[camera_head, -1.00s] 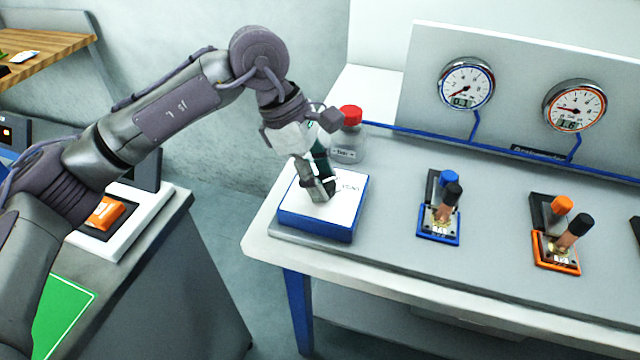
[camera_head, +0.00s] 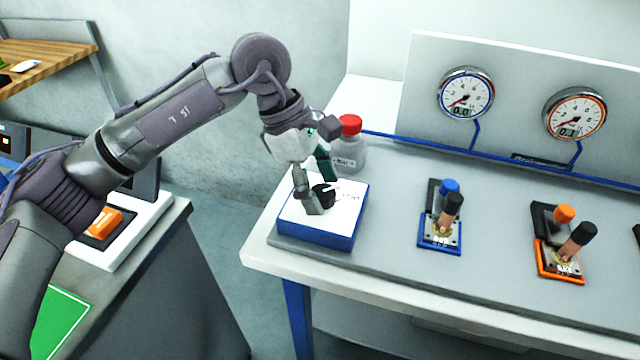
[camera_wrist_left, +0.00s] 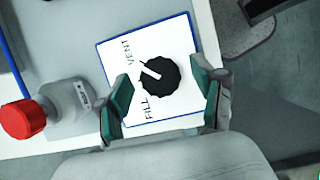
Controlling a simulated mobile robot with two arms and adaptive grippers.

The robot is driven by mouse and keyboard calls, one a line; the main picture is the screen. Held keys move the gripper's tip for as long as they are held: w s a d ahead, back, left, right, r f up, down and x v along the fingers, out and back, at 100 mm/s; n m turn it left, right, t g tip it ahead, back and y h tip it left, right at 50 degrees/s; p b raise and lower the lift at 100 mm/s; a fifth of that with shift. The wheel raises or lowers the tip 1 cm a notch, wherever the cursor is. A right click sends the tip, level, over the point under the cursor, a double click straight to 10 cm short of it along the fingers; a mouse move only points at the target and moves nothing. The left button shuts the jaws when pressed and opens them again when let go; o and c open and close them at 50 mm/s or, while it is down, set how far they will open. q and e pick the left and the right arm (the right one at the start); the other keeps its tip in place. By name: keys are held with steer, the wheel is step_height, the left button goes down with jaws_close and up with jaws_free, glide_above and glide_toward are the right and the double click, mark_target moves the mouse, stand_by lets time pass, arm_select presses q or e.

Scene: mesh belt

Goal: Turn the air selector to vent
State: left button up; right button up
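The air selector is a blue box with a white top (camera_head: 343,220) at the table's left end. Its black knob (camera_head: 323,194) is partly hidden by my fingers. In the left wrist view the knob (camera_wrist_left: 160,88) shows fully between the words VENT and FILL. Its white pointer line slants up-left, toward the VENT word. My left gripper (camera_head: 320,188) is over the box. Its green-padded fingers, seen in the left wrist view (camera_wrist_left: 163,98), are open on either side of the knob, with gaps visible. My right gripper is in neither view.
A grey bottle with a red cap (camera_head: 349,146) stands close behind the box. Blue (camera_head: 440,225) and orange (camera_head: 560,250) lever valves stand to the right. Two gauges (camera_head: 466,94) (camera_head: 575,113) are on the back panel. The table between box and blue valve is clear.

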arm_select(q)
steer(key=v, duration=1.2)
